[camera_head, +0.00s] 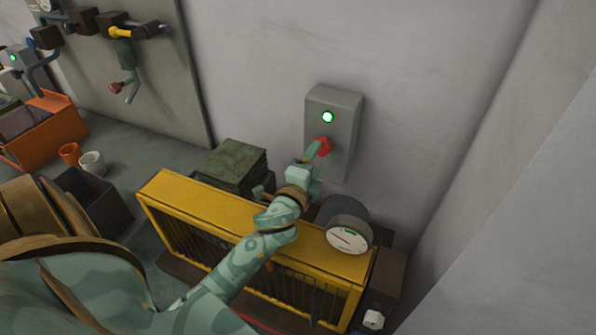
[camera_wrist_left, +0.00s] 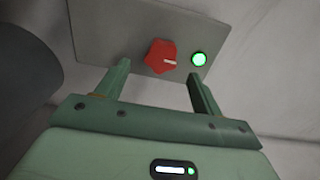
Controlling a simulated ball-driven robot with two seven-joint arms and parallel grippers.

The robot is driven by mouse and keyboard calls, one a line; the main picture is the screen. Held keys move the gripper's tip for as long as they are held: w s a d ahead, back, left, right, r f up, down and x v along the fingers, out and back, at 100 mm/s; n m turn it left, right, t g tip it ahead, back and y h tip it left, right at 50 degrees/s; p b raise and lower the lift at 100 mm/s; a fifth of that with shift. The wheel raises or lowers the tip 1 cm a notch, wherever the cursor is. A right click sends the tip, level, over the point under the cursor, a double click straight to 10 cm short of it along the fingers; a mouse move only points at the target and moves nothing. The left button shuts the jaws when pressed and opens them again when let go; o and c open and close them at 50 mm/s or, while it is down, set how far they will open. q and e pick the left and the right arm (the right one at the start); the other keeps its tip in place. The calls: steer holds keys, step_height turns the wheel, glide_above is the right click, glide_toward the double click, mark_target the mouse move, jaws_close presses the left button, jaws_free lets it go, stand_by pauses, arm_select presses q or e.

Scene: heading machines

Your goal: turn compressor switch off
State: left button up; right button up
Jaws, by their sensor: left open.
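The compressor switch is a grey wall box (camera_head: 345,105) with a red knob (camera_head: 322,147) below a lit green lamp (camera_head: 327,117). In the left wrist view the red knob (camera_wrist_left: 160,56) has a white mark pointing toward the glowing green lamp (camera_wrist_left: 199,59). My left gripper (camera_head: 318,150) reaches up to the box in the head view and partly covers the knob. In the wrist view its fingers (camera_wrist_left: 157,85) are apart, with the knob beyond and between them. I cannot tell whether a finger touches the box. My right gripper is not in view.
A yellow caged machine (camera_head: 215,205) stands below the box, with a round gauge (camera_head: 348,236) at its right end. Dark green boxes (camera_head: 232,163) stand behind it. A tool panel (camera_head: 165,85), an orange bin (camera_head: 45,135) and cups (camera_head: 92,162) are at left.

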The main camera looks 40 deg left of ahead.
arm_select(q)
steer(key=b+v, duration=0.1)
steer(key=v, duration=1)
steer(key=shift+s+d, duration=0.15)
steer(key=shift+s, duration=0.1)
